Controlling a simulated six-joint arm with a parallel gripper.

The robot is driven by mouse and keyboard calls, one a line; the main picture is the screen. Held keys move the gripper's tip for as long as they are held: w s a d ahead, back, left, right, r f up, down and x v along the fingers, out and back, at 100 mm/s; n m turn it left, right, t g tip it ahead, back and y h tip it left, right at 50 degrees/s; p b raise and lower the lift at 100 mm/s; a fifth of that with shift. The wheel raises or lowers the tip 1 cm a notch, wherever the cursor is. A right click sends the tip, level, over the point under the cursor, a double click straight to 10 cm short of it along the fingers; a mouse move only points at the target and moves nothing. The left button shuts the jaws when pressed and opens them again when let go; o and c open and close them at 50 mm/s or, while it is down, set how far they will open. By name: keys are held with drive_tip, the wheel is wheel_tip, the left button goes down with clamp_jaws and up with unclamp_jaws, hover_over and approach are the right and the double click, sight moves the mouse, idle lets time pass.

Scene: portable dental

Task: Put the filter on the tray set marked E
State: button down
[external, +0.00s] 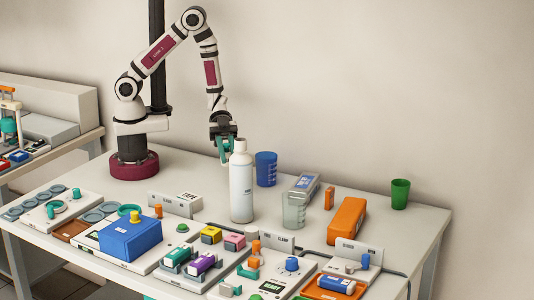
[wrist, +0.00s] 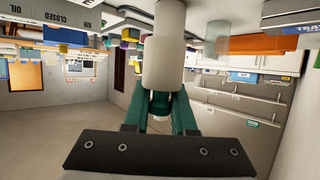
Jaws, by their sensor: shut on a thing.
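My gripper (external: 228,150) is at the top of a tall white bottle (external: 242,188). In the wrist view its green fingers (wrist: 160,95) close around the narrow neck of the white bottle (wrist: 162,45), which looks inverted there. The bottle is upright in the external view; I cannot tell whether its base touches the table. I cannot pick out the filter for certain. Several tray sets lie along the front of the table, including one at the left (external: 28,222) and one with a green display (external: 270,287). No mark E is readable.
A blue cup (external: 266,168) and a clear beaker (external: 293,212) stand right of the bottle. An orange case (external: 347,217) and a green cup (external: 400,193) are farther right. A blue box (external: 128,238) sits at front left.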

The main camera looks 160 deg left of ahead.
drive_tip(key=w+a+r+n+g+y, duration=0.2)
drive_tip(key=w+a+r+n+y, duration=0.15)
drive_tip(key=a+n+y, duration=0.35)
drive_tip(key=w+a+r+n+g+y, duration=0.3)
drive_tip(key=w+a+n+y, duration=0.15)
drive_tip(key=a, duration=0.45)
drive_tip(key=n+g+y, duration=0.2)
drive_tip(key=n+g, duration=0.2)
hover_over(315, 182)
drive_tip(key=shift+m, duration=0.25)
drive_tip(key=f, duration=0.7)
drive_tip(key=shift+w+d+f, duration=0.2)
drive_tip(key=shift+d+f, duration=0.05)
drive_tip(key=shift+d, duration=0.05)
drive_tip(key=f, duration=0.4)
drive_tip(key=shift+s+a+f, duration=0.1)
drive_tip(key=shift+a, duration=0.1)
drive_tip(key=shift+f, duration=0.1)
drive_tip(key=c, duration=0.7)
unclamp_jaws()
drive_tip(key=shift+c, duration=0.2)
